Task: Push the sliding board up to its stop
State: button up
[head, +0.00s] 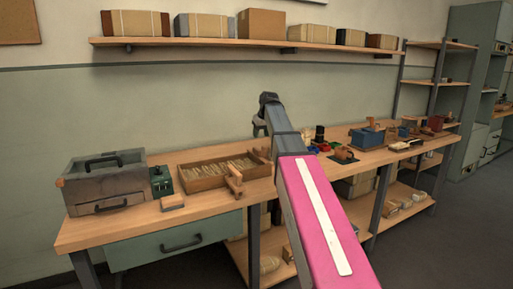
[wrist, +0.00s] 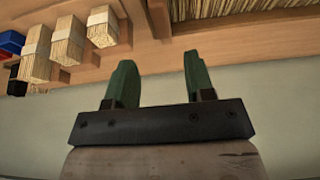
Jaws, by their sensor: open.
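A shallow wooden tray (head: 190,186) of pale bristles lies on the bench, left of my arm. At its right end is a wooden crosspiece with upright knobs (head: 234,182), which may be the sliding board; I cannot tell its stop. The bristles (wrist: 235,8) also show at the top of the wrist view, beside a wooden wall (wrist: 160,18). My gripper (head: 259,131) is above the back of the bench, right of the tray. In the wrist view its green fingers (wrist: 155,82) are apart with nothing between them. My arm hides part of the bench.
Banded bristle bundles (wrist: 68,40) stand near the tray in the wrist view. A grey metal box (head: 105,182) and a green device (head: 161,181) are at the bench's left. A blue bin (head: 366,138) is at the right. A shelf (head: 240,43) hangs above.

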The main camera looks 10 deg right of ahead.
aim_at(257, 148)
jog(key=x, duration=1)
jog(key=shift+w+a+f, duration=0.1)
jog(key=shift+w+f, duration=0.1)
jog(key=shift+f, duration=0.1)
jog(key=shift+c, duration=0.3)
